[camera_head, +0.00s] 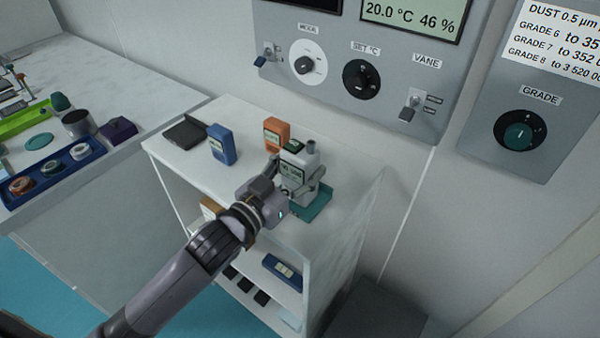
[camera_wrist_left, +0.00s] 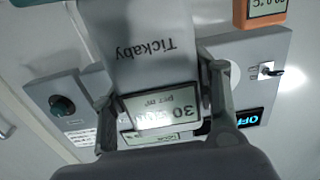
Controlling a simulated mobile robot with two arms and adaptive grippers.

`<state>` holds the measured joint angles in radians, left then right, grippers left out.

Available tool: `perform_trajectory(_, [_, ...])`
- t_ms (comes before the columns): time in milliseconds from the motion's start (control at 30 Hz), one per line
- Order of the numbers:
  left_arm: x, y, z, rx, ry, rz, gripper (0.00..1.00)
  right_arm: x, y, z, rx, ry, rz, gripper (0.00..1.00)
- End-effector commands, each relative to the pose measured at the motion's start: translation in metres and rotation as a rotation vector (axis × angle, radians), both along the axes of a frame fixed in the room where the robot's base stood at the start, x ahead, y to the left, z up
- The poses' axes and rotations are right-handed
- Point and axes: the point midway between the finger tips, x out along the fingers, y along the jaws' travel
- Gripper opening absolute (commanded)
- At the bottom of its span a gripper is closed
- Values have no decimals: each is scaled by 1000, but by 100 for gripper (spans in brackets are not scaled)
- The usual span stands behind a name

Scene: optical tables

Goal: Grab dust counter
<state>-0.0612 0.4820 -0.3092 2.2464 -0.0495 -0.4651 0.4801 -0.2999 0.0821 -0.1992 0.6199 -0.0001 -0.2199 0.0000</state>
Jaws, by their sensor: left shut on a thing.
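The dust counter (camera_head: 292,160) is a light grey box with a small display and a nozzle on top. It stands upright over the right end of the cabinet top. My left gripper (camera_head: 293,186) is shut on it, one finger on each side. In the left wrist view the counter (camera_wrist_left: 155,55) fills the space between the fingers (camera_wrist_left: 163,105), with "Tickaby" and a "per m³" display upside down. A teal base (camera_head: 315,204) lies below and beside it; I cannot tell whether they touch. My right gripper is in neither view.
An orange meter (camera_head: 277,132), a blue meter (camera_head: 221,144) and a dark flat case (camera_head: 184,133) stand on the cabinet top. A wall panel with knobs (camera_head: 361,79) rises behind. A bench with a blue tray (camera_head: 50,180) is at left.

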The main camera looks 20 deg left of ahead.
Motion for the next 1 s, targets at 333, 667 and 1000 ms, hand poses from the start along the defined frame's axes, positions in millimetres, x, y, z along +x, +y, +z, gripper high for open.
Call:
perform_trajectory(333, [0,0,0,0,0,0,8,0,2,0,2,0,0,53])
perform_trajectory(667, [0,0,5,-1,-5,-1,7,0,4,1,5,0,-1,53])
perform_trajectory(1000, [0,0,53,0,-13,-2,7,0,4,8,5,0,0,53])
